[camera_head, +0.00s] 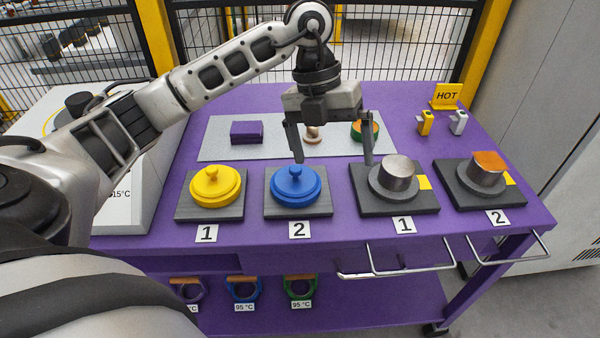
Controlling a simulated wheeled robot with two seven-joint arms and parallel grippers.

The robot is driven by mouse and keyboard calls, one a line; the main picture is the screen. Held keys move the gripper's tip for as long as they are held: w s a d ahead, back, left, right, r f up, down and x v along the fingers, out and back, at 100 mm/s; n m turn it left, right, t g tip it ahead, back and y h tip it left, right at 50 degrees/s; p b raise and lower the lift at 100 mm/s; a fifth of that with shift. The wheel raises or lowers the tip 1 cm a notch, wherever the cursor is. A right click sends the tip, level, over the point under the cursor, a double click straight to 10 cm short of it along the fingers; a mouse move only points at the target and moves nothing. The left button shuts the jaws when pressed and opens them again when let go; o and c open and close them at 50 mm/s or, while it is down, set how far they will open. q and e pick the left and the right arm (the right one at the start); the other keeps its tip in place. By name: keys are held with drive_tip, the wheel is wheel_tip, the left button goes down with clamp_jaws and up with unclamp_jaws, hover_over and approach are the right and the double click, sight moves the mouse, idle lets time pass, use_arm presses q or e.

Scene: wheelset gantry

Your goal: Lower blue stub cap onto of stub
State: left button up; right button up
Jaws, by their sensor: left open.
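The blue stub cap (296,187), a round lid with a knob, sits on a dark square base behind the label 2 at the table's middle. A metal stub (396,174) stands on a dark base at label 1, with a bare grey top. Another stub (487,168) at label 2 on the right has an orange-brown top. My left gripper (332,155) is open and empty, pointing down above the table, behind and to the right of the blue cap. It is apart from the cap. My right gripper is not in view.
A yellow cap (215,187) sits on a base at the left label 1. A grey mat (222,152) behind holds a purple block (246,132), a small knobbed piece and a green-orange disc (365,131). A HOT sign (446,96) stands back right. Metal handles (410,268) edge the purple table.

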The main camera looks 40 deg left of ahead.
sight(295, 168)
use_arm(q)
drive_tip(key=w+a+r+n+y, duration=0.1)
drive_tip(key=a+r+n+y, duration=0.15)
drive_tip(key=a, duration=0.55)
drive_tip(key=shift+t+y, duration=0.3)
drive_tip(key=shift+y, duration=0.15)
wheel_tip(295, 168, down, 8)
drive_tip(key=shift+d+f+b, duration=0.15)
drive_tip(key=shift+f+b, duration=0.05)
drive_tip(key=shift+b, duration=0.3)
drive_tip(key=shift+a+f+p, duration=0.15)
drive_tip(key=shift+f, duration=1.4)
drive_tip(key=shift+a+f+p, duration=0.1)
drive_tip(key=shift+f+p, duration=0.05)
drive_tip(key=shift+f, duration=1.4)
drive_tip(key=c, duration=0.7)
